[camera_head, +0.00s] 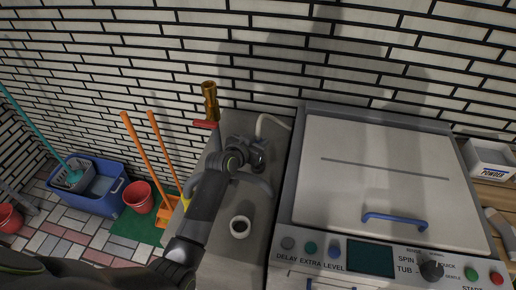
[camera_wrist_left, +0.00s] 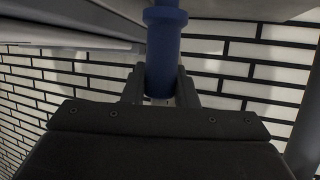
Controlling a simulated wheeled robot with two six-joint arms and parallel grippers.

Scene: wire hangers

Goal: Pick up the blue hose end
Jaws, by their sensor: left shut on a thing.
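The blue hose end (camera_wrist_left: 164,45) stands upright between the two fingers of my left gripper (camera_wrist_left: 160,88) in the left wrist view. The fingers are shut on it, one on each side. In the head view my left gripper (camera_head: 258,152) is over the grey counter, left of the washing machine, and the blue hose end is hidden there. A pale hose (camera_head: 272,120) curves beside the gripper toward the machine. My right gripper is in neither view.
A brass tap (camera_head: 210,103) with a red handle (camera_head: 205,124) stands close left of the gripper. A small cup (camera_head: 240,227) is on the counter. The washing machine (camera_head: 380,165) is at right. A blue tub (camera_head: 97,190) and red bucket (camera_head: 139,198) are on the floor.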

